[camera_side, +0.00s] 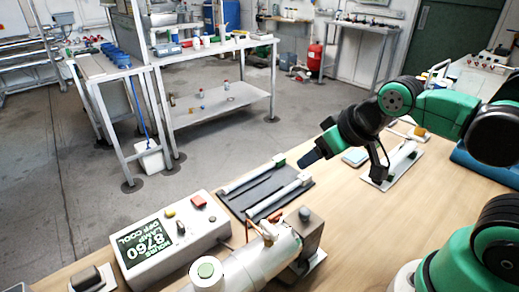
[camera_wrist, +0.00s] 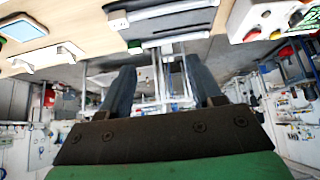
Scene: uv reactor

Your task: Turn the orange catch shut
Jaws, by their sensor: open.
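The reactor is a silvery-white cylinder (camera_side: 262,268) lying at the front of the bench in the side view, with a grey block (camera_side: 309,237) at its right end. A small tan-orange piece (camera_side: 268,236) on top of the cylinder looks like the catch, but it is too small to tell how it is turned. My gripper (camera_side: 309,159) is above the bench, behind and to the right of the reactor and apart from it. In the wrist view my gripper (camera_wrist: 160,65) has its two dark fingers spread with nothing between them. The reactor cannot be made out in the wrist view.
A control box (camera_side: 166,240) with a green display stands left of the reactor. A dark tray (camera_side: 252,203) holding white tubes lies behind it. A white stand (camera_side: 398,165) with a tube and a pale flat pad (camera_side: 355,157) lie at the right. Open bench shows between them.

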